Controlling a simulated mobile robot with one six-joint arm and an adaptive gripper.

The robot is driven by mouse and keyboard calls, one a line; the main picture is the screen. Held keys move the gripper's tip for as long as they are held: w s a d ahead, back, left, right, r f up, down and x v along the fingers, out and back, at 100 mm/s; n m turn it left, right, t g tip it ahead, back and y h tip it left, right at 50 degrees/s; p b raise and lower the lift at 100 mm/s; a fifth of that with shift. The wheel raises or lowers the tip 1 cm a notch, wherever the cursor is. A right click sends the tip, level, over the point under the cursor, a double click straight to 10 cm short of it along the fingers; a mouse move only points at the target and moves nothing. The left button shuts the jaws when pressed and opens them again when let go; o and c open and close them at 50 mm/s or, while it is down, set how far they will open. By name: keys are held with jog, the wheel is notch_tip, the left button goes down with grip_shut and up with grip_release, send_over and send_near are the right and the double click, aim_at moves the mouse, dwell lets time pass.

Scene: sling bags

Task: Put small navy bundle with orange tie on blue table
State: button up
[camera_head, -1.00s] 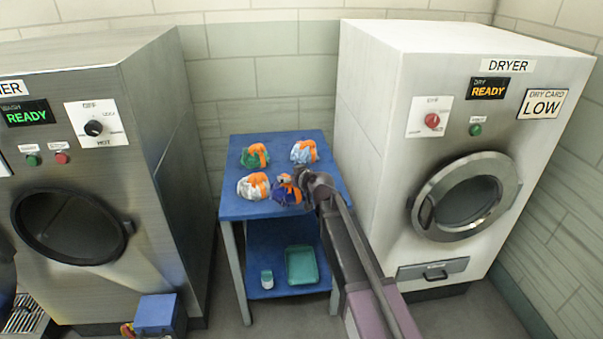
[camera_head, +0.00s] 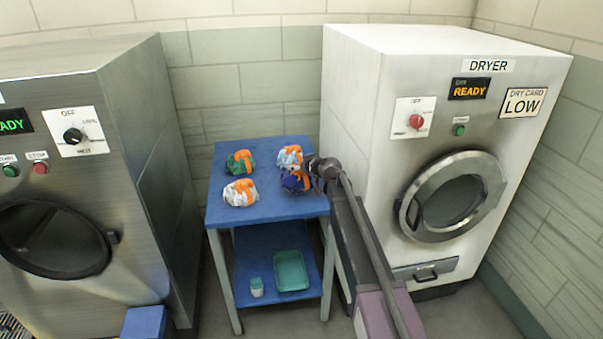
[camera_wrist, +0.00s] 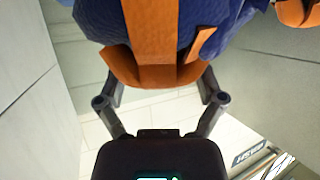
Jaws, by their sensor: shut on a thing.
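The small navy bundle with an orange tie (camera_head: 295,182) is at the right side of the blue table (camera_head: 268,206) in the head view. My gripper (camera_head: 312,176) is shut on it from the right. In the wrist view the navy cloth and its broad orange tie (camera_wrist: 152,32) fill the top between my finger links. The fingertips are hidden behind the bundle. I cannot tell whether the bundle touches the tabletop or hangs just above it.
A green bundle (camera_head: 239,162), a light blue bundle (camera_head: 289,157) and a white bundle (camera_head: 240,192) lie on the tabletop. The dryer (camera_head: 345,120) stands close on the right, a washer (camera_head: 130,130) on the left. The lower shelf holds a teal tray (camera_head: 291,270) and a small tub (camera_head: 256,287).

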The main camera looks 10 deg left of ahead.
jog(key=shift+w+d, duration=0.15)
jog(key=shift+w, duration=0.3)
jog(key=shift+w+d+f+b, duration=0.15)
jog(key=shift+w+f+b, duration=0.05)
jog(key=shift+f+b, duration=1.6)
jog(key=shift+b, duration=0.05)
jog(key=shift+f, duration=0.1)
jog(key=o, duration=1)
jog(key=shift+s, duration=0.1)
